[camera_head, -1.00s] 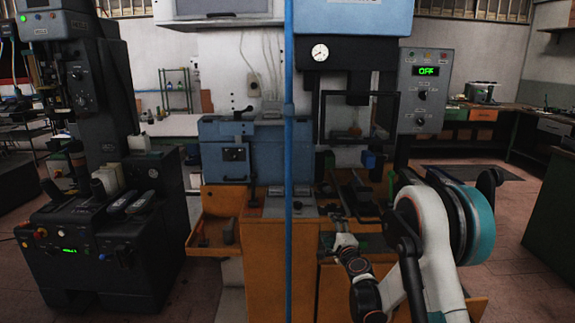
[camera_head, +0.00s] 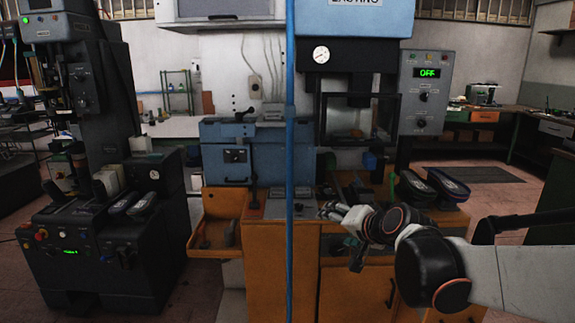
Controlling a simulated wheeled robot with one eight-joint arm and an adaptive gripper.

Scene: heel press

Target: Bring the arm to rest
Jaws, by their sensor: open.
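My gripper (camera_head: 334,211) is at the front of the orange bench (camera_head: 267,265), low in front of the blue press (camera_head: 353,32). Its fingers point left and look empty. They are small and dark against the bench, so I cannot tell whether they touch it. My arm (camera_head: 430,268) reaches in from the lower right, with its white link (camera_head: 510,275) nearly level. The press's control box (camera_head: 427,90) shows a green "OFF".
Two dark shoes (camera_head: 447,184) lie on the bench's right side, behind my arm. A blue post (camera_head: 289,160) stands left of my gripper. A black machine (camera_head: 95,235) with shoes on it stands at left. Open floor (camera_head: 485,205) shows at right.

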